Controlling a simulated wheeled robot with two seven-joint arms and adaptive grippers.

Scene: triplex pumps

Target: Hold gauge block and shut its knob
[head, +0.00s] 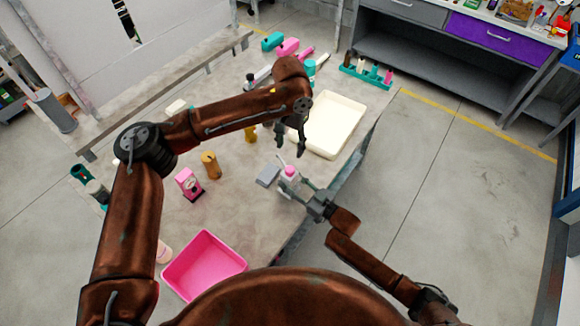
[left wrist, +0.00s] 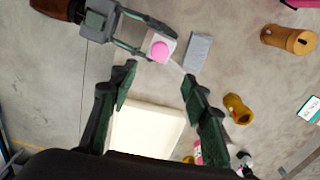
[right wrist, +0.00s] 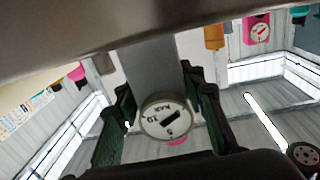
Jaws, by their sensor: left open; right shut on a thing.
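The gauge block, white with a pink knob (head: 290,171) on top, stands near the table's right edge in the head view. My right gripper (head: 294,184) is shut on it from the side. In the left wrist view the pink knob (left wrist: 160,47) sits between the right gripper's fingers. A thin pale rod projects beside it. In the right wrist view the round gauge dial (right wrist: 167,117) shows between the fingers. My left gripper (head: 292,149) is open and empty, above and beyond the block. Its fingers (left wrist: 160,78) point toward the knob without touching it.
A small grey box (head: 268,176) lies just left of the block. A cream tray (head: 351,105) is behind it. A pink bin (head: 205,266), a pink gauge device (head: 188,183) and an orange cylinder (head: 211,165) stand to the left. The table's edge is close on the right.

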